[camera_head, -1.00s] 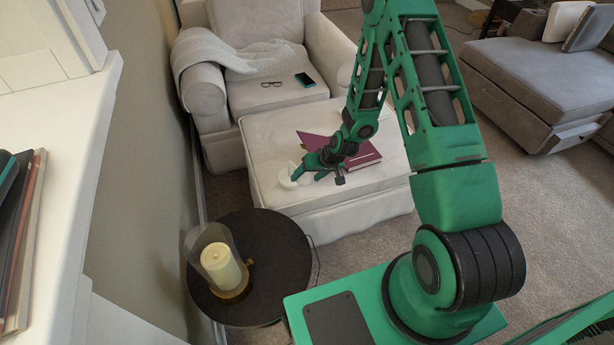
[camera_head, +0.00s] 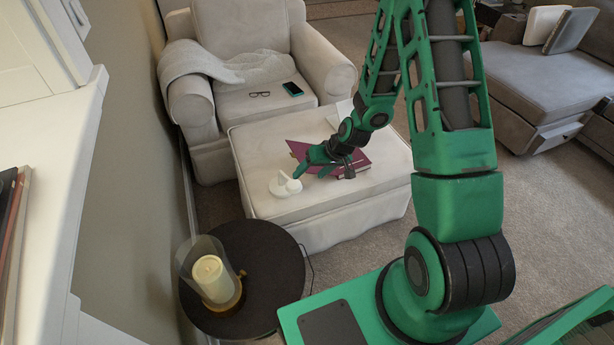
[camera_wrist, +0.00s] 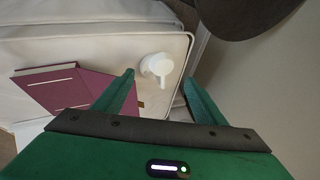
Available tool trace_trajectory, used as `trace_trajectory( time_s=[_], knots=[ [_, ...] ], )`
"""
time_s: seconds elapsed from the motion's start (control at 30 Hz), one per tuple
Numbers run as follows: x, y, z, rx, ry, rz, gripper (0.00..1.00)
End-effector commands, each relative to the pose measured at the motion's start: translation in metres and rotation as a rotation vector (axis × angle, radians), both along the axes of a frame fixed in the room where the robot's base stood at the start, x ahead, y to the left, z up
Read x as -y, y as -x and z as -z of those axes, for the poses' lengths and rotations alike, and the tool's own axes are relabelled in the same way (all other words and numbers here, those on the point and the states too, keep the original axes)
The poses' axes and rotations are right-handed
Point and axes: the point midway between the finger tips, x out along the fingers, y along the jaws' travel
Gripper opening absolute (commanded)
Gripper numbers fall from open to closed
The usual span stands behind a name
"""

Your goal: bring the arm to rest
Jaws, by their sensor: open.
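My green arm reaches out over the cream ottoman (camera_head: 300,212). My gripper (camera_head: 308,172) is open, above the ottoman's top. In the wrist view its two fingers (camera_wrist: 158,88) stand apart with nothing held between them. A white cup-like item (camera_head: 285,185) stands on the ottoman just left of the fingers; in the wrist view the white item (camera_wrist: 157,66) shows beyond the gap between the fingertips. A purple book (camera_head: 298,148) lies on the ottoman, partly hidden behind my gripper and wrist; it also shows in the wrist view (camera_wrist: 60,85), left of the fingers.
A round dark side table (camera_head: 272,262) holds a candle in a glass (camera_head: 210,275). A cream armchair (camera_head: 325,68) behind the ottoman has glasses (camera_head: 260,94) and a phone (camera_head: 293,89) on its seat. A grey sofa (camera_head: 530,85) stands right. Carpet between is clear.

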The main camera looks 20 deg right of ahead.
Motion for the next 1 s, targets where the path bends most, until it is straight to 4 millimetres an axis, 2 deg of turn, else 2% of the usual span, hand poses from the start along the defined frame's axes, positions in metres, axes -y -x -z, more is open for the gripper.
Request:
trace_trajectory(
  time_s=[0.63, 0.77, 1.0],
  knots=[
    [0.003, 0.001, -0.006, -0.002, 0.008, -0.002, 0.65],
    [0.016, 0.007, -0.027, -0.019, 0.04, -0.007, 0.65],
    [0.057, 0.039, -0.089, -0.094, 0.139, 0.011, 0.65]
  ],
)
